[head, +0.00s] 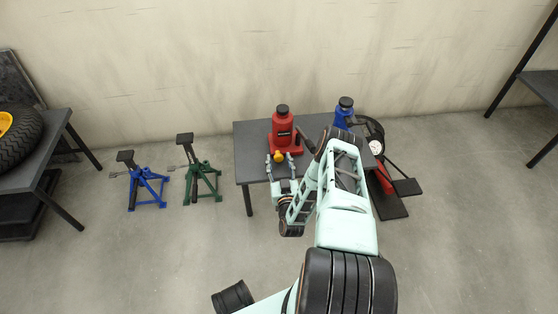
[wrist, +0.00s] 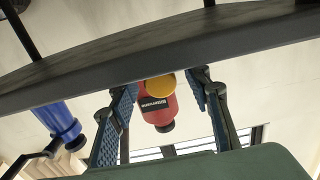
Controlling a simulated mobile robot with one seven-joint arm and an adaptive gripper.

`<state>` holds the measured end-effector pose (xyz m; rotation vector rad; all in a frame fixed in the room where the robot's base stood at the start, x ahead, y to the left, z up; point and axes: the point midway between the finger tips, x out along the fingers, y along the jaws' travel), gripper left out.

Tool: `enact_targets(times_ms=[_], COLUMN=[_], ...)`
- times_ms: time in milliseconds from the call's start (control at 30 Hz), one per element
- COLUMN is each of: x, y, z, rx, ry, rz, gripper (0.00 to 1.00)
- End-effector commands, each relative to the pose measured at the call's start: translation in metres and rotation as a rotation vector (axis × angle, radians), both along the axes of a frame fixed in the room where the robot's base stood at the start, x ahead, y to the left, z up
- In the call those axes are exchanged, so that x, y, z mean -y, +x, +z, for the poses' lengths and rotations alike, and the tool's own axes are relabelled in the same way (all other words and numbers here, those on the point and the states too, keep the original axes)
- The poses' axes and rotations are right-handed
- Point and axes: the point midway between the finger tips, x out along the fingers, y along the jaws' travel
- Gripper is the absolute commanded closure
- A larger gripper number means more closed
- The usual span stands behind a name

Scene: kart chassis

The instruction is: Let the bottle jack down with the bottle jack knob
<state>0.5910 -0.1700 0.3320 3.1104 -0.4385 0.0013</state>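The red bottle jack (head: 283,138) with a black top stands upright on the dark table. Its yellow knob (head: 279,156) is low on the front, facing my gripper. My gripper (head: 279,161) is open just in front of the jack, one finger to each side of the knob's line. In the wrist view the picture is inverted; the red jack (wrist: 158,112) and the round knob (wrist: 160,87) show between the spread blue-padded fingers (wrist: 163,95). Neither finger visibly touches the knob. The table edge lies close to the knob there, and I cannot tell how deep it sits between the fingers.
A blue bottle jack (head: 344,112) stands at the right on the table (head: 252,150), partly behind my arm. A dial and hose equipment (head: 376,147) is beside it. Blue (head: 147,186) and green (head: 202,180) jack stands are on the floor left. A tyre (head: 18,140) lies on the left bench.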

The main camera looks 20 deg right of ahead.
Motion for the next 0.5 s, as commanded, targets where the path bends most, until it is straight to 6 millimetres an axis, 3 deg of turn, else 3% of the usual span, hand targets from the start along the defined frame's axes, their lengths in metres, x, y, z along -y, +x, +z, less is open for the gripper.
enact_targets(times_ms=[67, 400, 500], x=[0.0, 0.0001, 0.0001], y=[0.0001, 0.0003, 0.0003], z=[0.0, 0.0001, 0.0001], rx=[0.0, 0.0, 0.001], ry=[0.0, 0.0, 0.002], rz=[0.0, 0.0, 0.0], gripper=[0.6, 0.97, 0.98])
